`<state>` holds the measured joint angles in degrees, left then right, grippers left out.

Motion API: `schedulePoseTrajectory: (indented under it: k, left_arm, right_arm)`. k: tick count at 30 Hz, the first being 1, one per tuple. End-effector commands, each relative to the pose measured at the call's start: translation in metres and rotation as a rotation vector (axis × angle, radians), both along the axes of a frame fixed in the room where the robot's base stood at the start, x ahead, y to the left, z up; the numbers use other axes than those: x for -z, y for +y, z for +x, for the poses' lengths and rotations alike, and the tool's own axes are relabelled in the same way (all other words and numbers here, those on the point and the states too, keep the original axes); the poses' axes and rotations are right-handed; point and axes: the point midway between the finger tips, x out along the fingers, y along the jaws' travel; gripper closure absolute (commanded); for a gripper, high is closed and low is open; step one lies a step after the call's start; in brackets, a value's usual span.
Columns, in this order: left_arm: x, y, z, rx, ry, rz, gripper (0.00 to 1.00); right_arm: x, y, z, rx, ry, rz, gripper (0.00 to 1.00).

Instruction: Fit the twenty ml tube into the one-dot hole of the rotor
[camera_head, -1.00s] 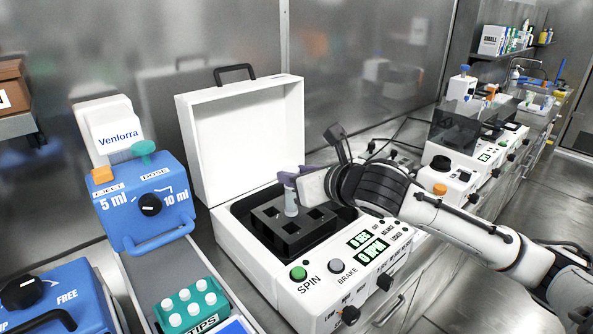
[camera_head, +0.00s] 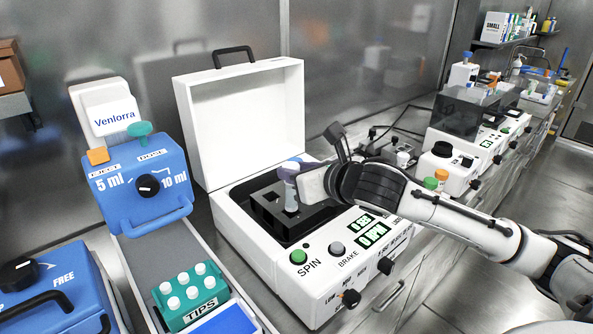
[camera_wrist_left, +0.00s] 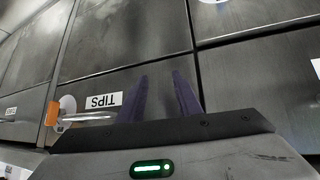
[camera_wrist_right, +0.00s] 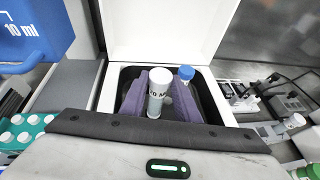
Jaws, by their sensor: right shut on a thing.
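The twenty ml tube (camera_wrist_right: 157,95), with a pale cap and a partly visible "20 M" label, is between the purple fingers of my right gripper (camera_wrist_right: 158,98), which is shut on it. In the head view, the tube's pale lower body (camera_head: 291,200) shows below my right gripper (camera_head: 294,180), over the black rotor (camera_head: 285,226) in the open centrifuge. I cannot tell whether its tip is inside a hole. The dot marks are not readable, and the gripper hides part of the rotor. My left gripper (camera_wrist_left: 164,95) is open and empty, before cabinet fronts.
A blue-capped tube (camera_wrist_right: 186,74) stands just behind the held tube. The raised white centrifuge lid (camera_head: 245,120) is behind the rotor. A teal tips rack (camera_head: 190,298) and blue pipette unit (camera_head: 145,190) stand left; a green-capped item (camera_head: 430,184) is right.

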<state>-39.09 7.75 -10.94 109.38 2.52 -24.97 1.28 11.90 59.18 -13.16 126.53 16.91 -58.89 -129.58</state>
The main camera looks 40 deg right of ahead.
Motion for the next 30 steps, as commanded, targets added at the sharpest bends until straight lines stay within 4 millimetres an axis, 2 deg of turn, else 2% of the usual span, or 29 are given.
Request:
schedulePoseTrajectory:
  k: [13, 30]
  left_arm:
    - [-0.0079, 0.0003, -0.0026, 0.000, 0.005, 0.000, 0.69]
    - [-0.0078, 0.0004, -0.0030, 0.000, 0.006, 0.001, 0.69]
  right_arm:
    - [-0.0015, 0.0000, 0.0000, 0.000, 0.000, 0.000, 0.93]
    - [-0.0005, 0.0002, 0.0000, 0.000, -0.001, 0.000, 0.93]
